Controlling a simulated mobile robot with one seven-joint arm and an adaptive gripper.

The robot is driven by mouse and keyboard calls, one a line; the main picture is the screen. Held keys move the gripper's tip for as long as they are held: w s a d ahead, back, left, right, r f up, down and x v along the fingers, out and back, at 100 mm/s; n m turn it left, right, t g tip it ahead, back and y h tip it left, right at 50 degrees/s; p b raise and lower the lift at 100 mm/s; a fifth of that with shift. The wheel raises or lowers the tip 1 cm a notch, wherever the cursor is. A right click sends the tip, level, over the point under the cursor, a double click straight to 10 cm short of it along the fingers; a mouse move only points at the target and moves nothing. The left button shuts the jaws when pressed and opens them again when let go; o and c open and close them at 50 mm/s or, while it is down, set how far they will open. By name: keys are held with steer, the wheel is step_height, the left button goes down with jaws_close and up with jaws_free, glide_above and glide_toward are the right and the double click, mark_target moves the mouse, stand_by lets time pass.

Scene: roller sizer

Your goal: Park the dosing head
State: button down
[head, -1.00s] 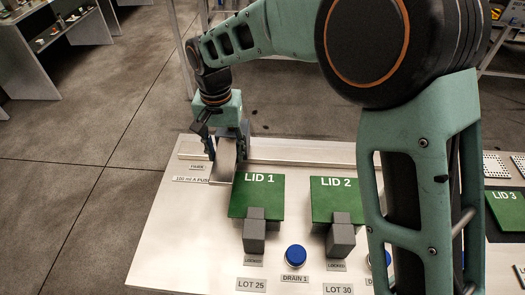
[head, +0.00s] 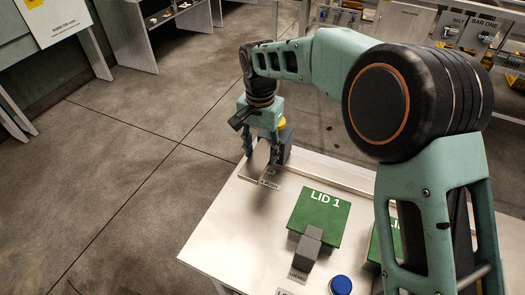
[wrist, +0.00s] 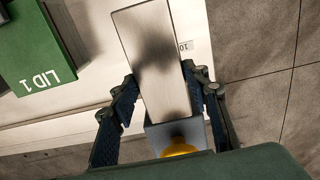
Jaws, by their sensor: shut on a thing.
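In the head view my gripper (head: 262,150) is at the far left corner of the white table (head: 235,235). It is shut on a grey piece with a flat metal plate and a yellow top, which I take to be the dosing head (head: 259,162). In the wrist view the fingers of my gripper (wrist: 160,105) stand on both sides of it. The plate of the dosing head (wrist: 155,60) points away, with its blue-grey body and yellow top nearer the camera. I cannot tell whether it touches the table. A partly hidden label (head: 268,184) lies beside it.
The green LID 1 (head: 318,215) has a grey block (head: 307,245) at its front. A second green lid (head: 383,243) is partly behind my arm. A blue button (head: 340,285) is at the front. A raised rail (head: 335,172) runs along the table's back. Open floor lies left.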

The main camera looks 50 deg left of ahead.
steer(key=c, duration=1.2)
jaws_free()
steer(key=shift+s+a+r, duration=0.1)
steer(key=shift+a, duration=0.25)
steer(key=shift+o, duration=0.6)
steer(key=shift+d, duration=0.1)
step_height(320, 180, up, 12)
